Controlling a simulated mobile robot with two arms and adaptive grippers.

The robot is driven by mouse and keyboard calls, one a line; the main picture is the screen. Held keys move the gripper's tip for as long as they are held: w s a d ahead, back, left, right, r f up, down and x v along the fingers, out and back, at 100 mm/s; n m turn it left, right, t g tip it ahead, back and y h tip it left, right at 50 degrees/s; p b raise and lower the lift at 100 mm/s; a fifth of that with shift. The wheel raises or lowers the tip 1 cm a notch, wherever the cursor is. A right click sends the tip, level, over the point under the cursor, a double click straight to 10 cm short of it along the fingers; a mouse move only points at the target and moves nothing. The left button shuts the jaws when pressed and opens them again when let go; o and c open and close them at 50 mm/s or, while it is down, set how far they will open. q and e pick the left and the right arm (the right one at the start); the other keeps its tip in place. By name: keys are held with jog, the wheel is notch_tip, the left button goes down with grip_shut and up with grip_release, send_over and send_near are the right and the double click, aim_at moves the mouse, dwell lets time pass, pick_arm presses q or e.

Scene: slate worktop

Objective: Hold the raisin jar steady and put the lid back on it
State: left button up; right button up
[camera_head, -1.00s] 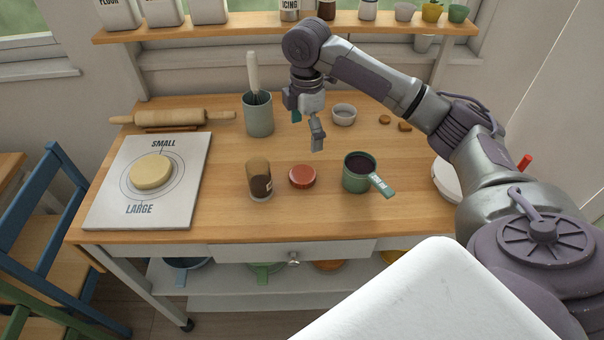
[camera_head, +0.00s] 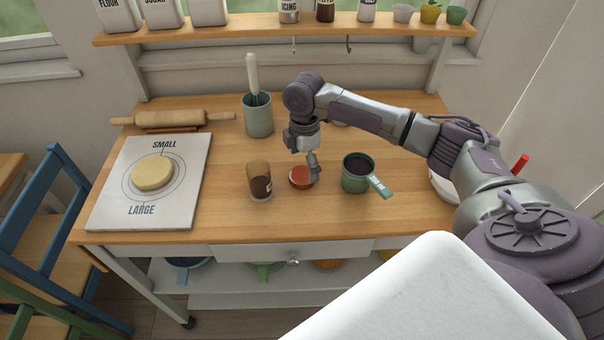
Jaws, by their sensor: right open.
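The raisin jar (camera_head: 260,183) stands upright on the wooden worktop, clear with dark contents in its lower part. Its red lid (camera_head: 299,177) lies on the worktop just right of the jar, apart from it. My right gripper (camera_head: 313,175) is open and hangs pointing down at the lid's right side, partly covering it. I cannot tell whether a finger touches the lid. My left gripper is not in view.
A green measuring cup (camera_head: 356,181) with dark contents stands close right of the lid, its handle pointing front right. A grey utensil crock (camera_head: 258,120) with a whisk stands behind. A white board (camera_head: 120,205) with dough and a rolling pin (camera_head: 172,119) are at left.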

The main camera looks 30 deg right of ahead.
aim_at(304, 174)
jog(key=shift+f, duration=1.65)
jog(key=c, duration=0.9)
